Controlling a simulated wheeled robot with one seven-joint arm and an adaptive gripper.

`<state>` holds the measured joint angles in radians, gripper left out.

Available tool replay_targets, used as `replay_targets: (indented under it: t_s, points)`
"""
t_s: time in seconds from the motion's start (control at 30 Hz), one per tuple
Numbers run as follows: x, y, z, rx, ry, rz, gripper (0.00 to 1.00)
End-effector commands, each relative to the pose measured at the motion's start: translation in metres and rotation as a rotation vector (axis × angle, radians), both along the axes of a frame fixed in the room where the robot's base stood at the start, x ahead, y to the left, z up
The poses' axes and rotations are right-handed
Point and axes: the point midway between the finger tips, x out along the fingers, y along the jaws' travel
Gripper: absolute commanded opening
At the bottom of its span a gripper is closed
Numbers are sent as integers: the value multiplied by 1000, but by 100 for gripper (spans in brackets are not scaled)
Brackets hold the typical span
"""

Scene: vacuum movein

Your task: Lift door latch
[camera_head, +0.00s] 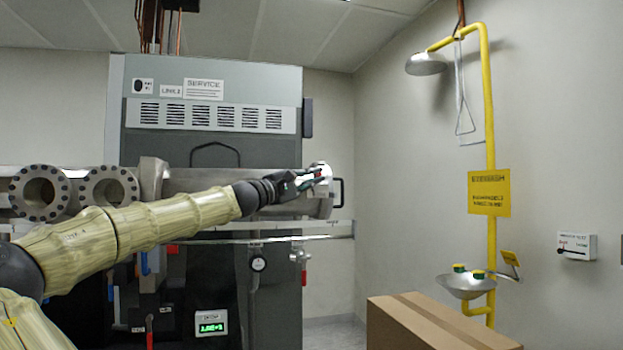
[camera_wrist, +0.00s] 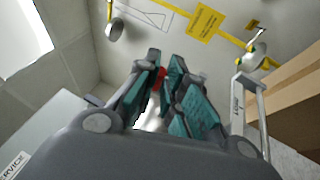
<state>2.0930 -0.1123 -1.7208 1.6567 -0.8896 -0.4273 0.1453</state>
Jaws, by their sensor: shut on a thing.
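The grey metal chamber (camera_head: 230,182) has a round door at its right end, with a black handle (camera_head: 339,192) on its right side. My gripper (camera_head: 316,175) reaches across the chamber from the left to this end. Its teal-padded fingers (camera_wrist: 161,82) are closed around a small part with red on it (camera_wrist: 159,77), which appears to be the door latch. A pale, shiny round part (camera_head: 321,171) shows just behind the fingertips. The fingers hide most of the held part, and its exact angle cannot be told.
A cardboard box (camera_head: 430,325) stands at the lower right. A yellow emergency shower and eyewash pipe (camera_head: 489,130) runs along the right wall. A grey cabinet (camera_head: 255,85) stands behind the chamber. Open space lies right of the chamber end.

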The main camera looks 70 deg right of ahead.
Motion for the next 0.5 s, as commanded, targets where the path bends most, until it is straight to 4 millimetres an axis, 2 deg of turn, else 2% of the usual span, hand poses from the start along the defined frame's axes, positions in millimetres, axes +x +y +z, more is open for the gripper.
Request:
replay_targets:
  t_s: [0.03,0.1,0.13,0.23,0.5]
  points:
    - [4,1,6,-5,3,8,0]
    - [4,1,6,-5,3,8,0]
    - [4,1,6,-5,3,8,16]
    - [4,0,6,-5,2,7,34]
    - [1,0,2,-3,1,3,36]
